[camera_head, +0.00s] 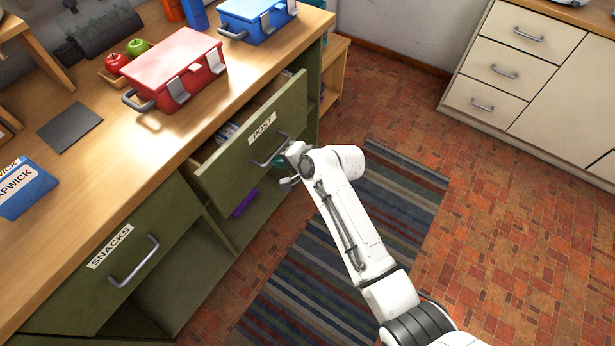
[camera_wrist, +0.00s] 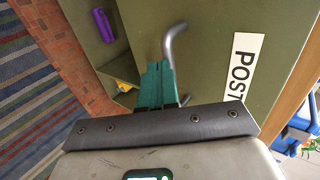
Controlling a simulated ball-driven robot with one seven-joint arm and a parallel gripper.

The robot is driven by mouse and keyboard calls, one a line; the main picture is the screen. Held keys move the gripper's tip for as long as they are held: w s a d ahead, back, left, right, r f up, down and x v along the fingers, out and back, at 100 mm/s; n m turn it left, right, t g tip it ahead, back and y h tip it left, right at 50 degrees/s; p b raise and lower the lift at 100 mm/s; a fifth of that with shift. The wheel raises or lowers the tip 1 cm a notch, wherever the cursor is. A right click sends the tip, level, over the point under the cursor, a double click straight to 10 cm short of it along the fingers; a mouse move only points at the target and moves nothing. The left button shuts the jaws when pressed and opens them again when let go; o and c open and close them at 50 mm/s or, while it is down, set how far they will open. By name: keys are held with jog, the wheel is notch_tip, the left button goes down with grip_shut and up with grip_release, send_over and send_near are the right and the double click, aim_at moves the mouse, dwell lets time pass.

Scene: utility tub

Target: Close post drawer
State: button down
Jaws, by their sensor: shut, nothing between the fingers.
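The green post drawer (camera_head: 232,166) carries a white POST label and is pulled out from under the wooden counter, with some contents showing behind its front. Its grey bar handle (camera_head: 268,152) is on the front panel. My gripper (camera_head: 284,166) is at the drawer front, close to the handle. In the wrist view its green fingers (camera_wrist: 157,84) are together and empty, beside the lower part of the handle (camera_wrist: 171,42). I cannot tell whether they touch the handle or the drawer front.
The snacks drawer (camera_head: 90,283) is at lower left. A red box (camera_head: 172,72) and a blue box (camera_head: 252,22) stand on the counter (camera_head: 130,155). A purple object (camera_head: 243,204) lies in the open space below the post drawer. A striped rug (camera_head: 310,290) covers the floor beside my arm.

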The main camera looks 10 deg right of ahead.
aim_at(259, 148)
jog(key=w+a+b, duration=0.2)
jog(key=w+a, duration=0.2)
jog(key=shift+w+a+f, duration=0.1)
jog(key=shift+w+a, duration=0.25)
jog(key=shift+w, duration=0.05)
jog(key=shift+w+a+b, duration=0.2)
jog(key=shift+b, duration=0.1)
jog(key=shift+w+a+r, duration=0.1)
jog(key=shift+r, duration=0.15)
